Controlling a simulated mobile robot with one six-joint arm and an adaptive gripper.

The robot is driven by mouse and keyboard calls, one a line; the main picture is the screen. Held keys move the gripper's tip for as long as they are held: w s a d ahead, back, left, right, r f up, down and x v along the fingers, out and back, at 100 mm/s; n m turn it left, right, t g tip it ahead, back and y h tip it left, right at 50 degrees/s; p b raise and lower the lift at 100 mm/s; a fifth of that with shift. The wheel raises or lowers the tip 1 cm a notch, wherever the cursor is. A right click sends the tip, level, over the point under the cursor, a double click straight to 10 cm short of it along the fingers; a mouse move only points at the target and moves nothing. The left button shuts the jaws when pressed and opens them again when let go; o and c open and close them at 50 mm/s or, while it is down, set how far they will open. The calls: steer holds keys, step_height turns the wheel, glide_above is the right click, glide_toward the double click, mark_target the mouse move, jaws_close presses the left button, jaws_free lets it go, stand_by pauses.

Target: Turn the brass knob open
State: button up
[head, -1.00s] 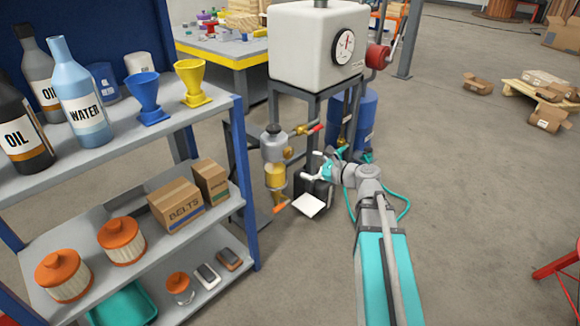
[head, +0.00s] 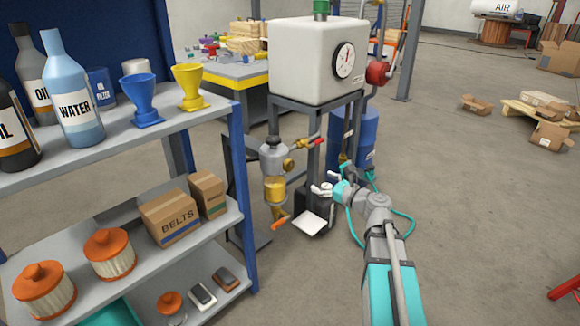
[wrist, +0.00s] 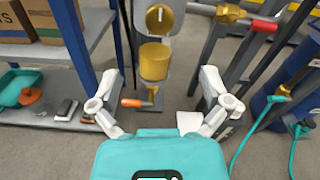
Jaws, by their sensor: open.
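The brass knob (head: 289,165) is on the side of a grey filter unit (head: 273,152) with an amber bowl (head: 275,189), on the pump skid. In the wrist view the knob (wrist: 159,18) is a round brass face with a pale upright mark, near the top centre. My gripper (head: 322,182) is to the right of and below the knob in the head view. In the wrist view its two fingers (wrist: 159,80) are spread wide, with nothing between them. The knob shows beyond the fingertips, apart from them.
A red-handled brass valve (wrist: 235,14) is right of the knob. An orange lever (wrist: 135,103) sits below the bowl. A blue drum (head: 366,135) with a teal hose (head: 410,228) stands at the right. The shelf (head: 236,215) is close on the left.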

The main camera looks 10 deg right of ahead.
mark_target(292, 166)
steer(key=shift+w, duration=0.1)
steer(key=x, duration=1.3)
steer(key=shift+w+a, duration=0.2)
steer(key=shift+a, duration=0.05)
steer(key=shift+d, duration=0.1)
steer(key=c, duration=1.2)
